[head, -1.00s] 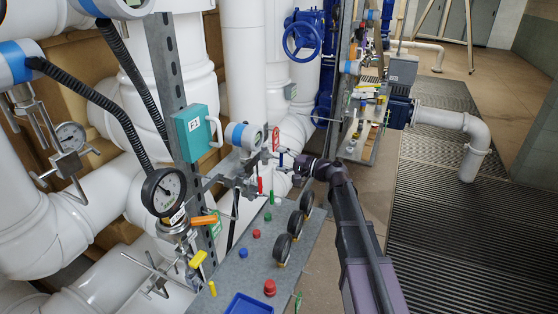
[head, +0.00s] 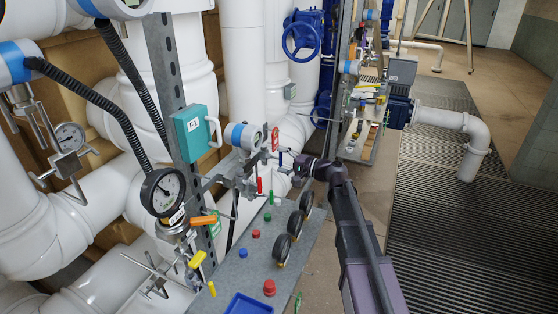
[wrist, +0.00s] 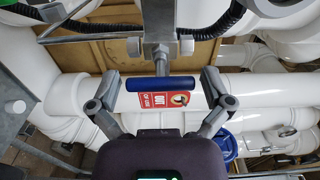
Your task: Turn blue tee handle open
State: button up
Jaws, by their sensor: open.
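The blue tee handle (wrist: 160,84) lies crosswise at the end of a short metal stem in the wrist view. In the head view it shows as a small blue piece (head: 281,158) beside the manifold. My gripper (wrist: 163,88) is open, with one finger near each end of the handle. In the wrist view, gaps show between the fingertips and the handle ends; I cannot tell the depth between them. My gripper also shows in the head view (head: 298,166), at the end of my arm, just right of the handle.
A red tag (wrist: 160,101) hangs behind the handle. A grey bench (head: 225,272) with gauges (head: 283,249), coloured knobs and a blue tray (head: 248,304) is below. A teal box (head: 194,133) and a dial gauge (head: 163,192) stand left.

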jog(key=v, duration=1.2)
dwell(0.3)
jog(key=s+f+n+g+h+p, duration=0.1)
jog(key=s+f+n+g+h, duration=0.25)
jog(key=s+f+h, duration=0.65)
jog(key=s+d+f+g+h, duration=0.2)
jog(key=s+d+f+h, duration=0.4)
jog(key=s+d, duration=0.5)
jog(key=shift+s+d+f+g+h+p, duration=0.15)
jog(key=shift+s+f+g+h+p, duration=0.15)
jog(key=shift+h+p, duration=0.2)
